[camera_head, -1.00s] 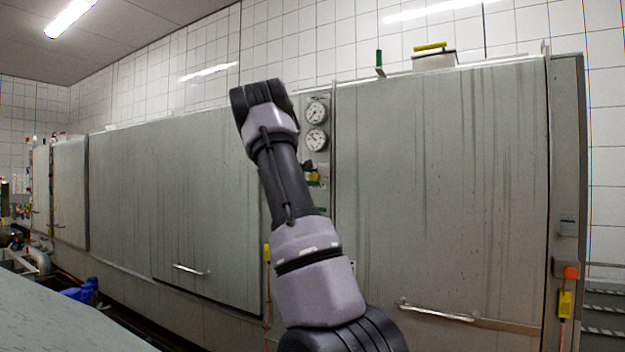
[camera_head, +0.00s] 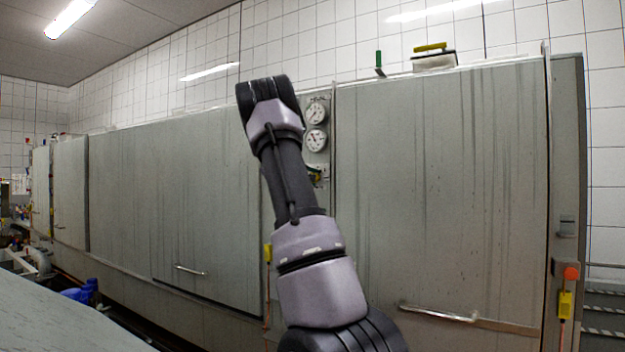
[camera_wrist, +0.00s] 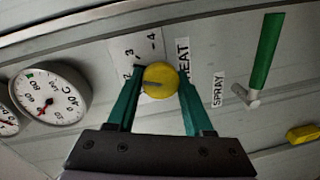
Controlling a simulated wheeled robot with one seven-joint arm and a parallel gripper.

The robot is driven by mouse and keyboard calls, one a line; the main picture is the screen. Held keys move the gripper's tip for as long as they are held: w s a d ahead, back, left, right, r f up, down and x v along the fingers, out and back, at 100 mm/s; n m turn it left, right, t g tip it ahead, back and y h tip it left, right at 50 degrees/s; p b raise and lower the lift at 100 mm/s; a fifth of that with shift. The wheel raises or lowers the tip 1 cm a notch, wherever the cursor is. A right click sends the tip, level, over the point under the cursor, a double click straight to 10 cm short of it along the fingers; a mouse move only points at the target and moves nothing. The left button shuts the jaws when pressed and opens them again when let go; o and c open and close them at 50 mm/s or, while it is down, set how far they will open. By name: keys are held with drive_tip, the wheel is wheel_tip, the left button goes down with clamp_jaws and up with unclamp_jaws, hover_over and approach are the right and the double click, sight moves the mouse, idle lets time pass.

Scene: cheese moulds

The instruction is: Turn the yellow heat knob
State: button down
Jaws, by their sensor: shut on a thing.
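The yellow heat knob (camera_wrist: 160,79) shows in the wrist view, on a panel beside the word HEAT and a printed scale. A grey pointer line shows on its face. The two green fingers of my gripper (camera_wrist: 159,97) stand on either side of it and are shut on it. In the head view my arm hides most of the knob's area; a small yellow bit (camera_head: 314,177) shows beside my arm, and I cannot tell whether it is the knob.
Round gauges (camera_wrist: 50,95) sit left of the knob, and a green-handled lever (camera_wrist: 267,55) marked SPRAY is to its right. A second yellow part (camera_wrist: 303,134) is at the far right. Large grey cabinet doors (camera_head: 440,190) flank the panel.

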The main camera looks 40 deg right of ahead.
drive_tip(key=shift+f, duration=0.35)
drive_tip(key=shift+c, duration=1.6)
unclamp_jaws()
drive_tip(key=shift+r, duration=0.15)
drive_tip(key=shift+a+r, duration=0.1)
drive_tip(key=shift+a, duration=0.05)
drive_tip(key=f+v, duration=0.1)
drive_tip(key=v, duration=0.9)
drive_tip(key=shift+s+a+r, duration=0.2)
drive_tip(key=shift+a+r, duration=0.05)
drive_tip(key=shift+r, duration=0.15)
